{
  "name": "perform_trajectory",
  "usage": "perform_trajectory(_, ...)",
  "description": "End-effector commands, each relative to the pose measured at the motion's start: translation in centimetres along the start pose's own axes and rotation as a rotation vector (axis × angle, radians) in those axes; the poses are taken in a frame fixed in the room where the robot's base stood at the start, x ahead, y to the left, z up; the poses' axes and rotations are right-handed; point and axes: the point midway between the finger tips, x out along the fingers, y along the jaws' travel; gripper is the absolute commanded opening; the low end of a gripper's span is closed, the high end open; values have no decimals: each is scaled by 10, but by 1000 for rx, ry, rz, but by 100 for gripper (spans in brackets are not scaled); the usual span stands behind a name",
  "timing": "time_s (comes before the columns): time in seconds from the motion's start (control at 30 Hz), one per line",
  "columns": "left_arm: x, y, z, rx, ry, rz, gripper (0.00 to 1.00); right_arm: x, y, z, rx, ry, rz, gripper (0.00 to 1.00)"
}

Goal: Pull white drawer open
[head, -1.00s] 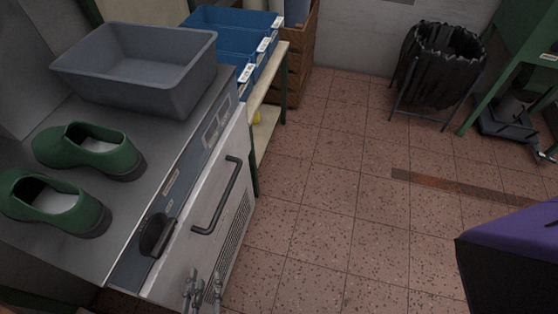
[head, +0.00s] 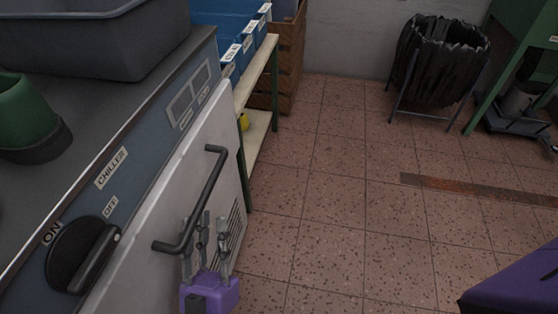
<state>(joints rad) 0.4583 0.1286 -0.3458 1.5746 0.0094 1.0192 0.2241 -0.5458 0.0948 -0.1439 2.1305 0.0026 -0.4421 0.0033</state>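The white drawer front (head: 148,208) is on the side of the grey chiller unit at the left and looks shut. Its dark bar handle (head: 205,200) runs slantwise across the front. My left gripper (head: 210,222), grey fingers on a purple body, points up at the bottom of the view, close by the handle's lower part. Its fingers are spread apart with a gap between them. The handle's bar passes near the left finger; I cannot tell whether they touch. My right gripper is not in view.
A black knob (head: 82,254) juts out beside the drawer front. A grey bin (head: 95,38) and a green shoe (head: 28,122) sit on the unit's top. A shelf with blue bins (head: 228,65) stands behind.

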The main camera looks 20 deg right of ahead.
Motion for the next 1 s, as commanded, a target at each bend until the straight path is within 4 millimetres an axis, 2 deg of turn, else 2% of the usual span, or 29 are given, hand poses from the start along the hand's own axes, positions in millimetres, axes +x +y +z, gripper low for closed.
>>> perform_trajectory(0.1,10,1,-1,-2,12,5,31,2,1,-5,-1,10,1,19)
perform_trajectory(0.5,69,1,-2,-1,9,4,31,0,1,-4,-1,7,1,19)
perform_trajectory(0.67,78,1,-1,-1,6,3,31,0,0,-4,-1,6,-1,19)
perform_trajectory(0.9,79,1,-1,-1,6,2,31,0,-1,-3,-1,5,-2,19)
perform_trajectory(1.0,79,1,-1,-1,6,2,19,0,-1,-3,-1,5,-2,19)
